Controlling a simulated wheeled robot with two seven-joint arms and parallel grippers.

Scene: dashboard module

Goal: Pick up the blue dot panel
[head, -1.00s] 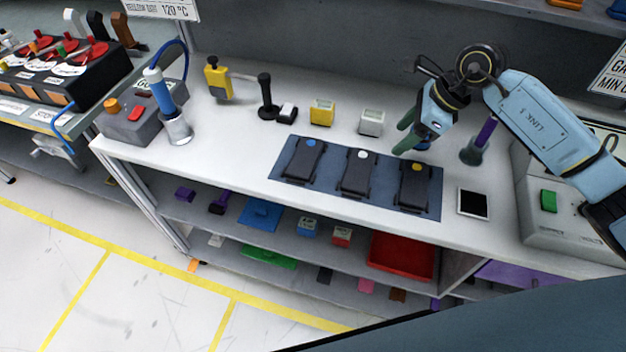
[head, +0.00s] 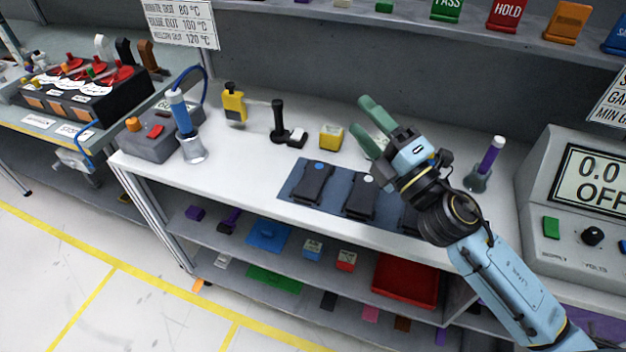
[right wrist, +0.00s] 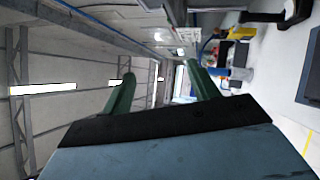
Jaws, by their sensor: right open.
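The blue dot panel (head: 313,182) is a black panel with a blue dot near its top end. It lies at the left of the dark blue mat (head: 292,179) on the white bench. The white dot panel (head: 360,194) lies to its right. A third black panel (head: 409,218) is mostly hidden behind my right arm. My right gripper (head: 366,122) has green fingers spread apart with nothing between them. It is above the back of the bench, up and to the right of the blue dot panel. Its open fingers also show in the right wrist view (right wrist: 158,85). My left gripper is not in view.
A yellow block (head: 331,137) and a black-handled tool (head: 279,122) stand behind the mat. A purple-handled tool (head: 486,165) and a meter (head: 578,195) are at the right. A soldering station (head: 163,139) is at the left. The shelf with colored signs overhangs the back.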

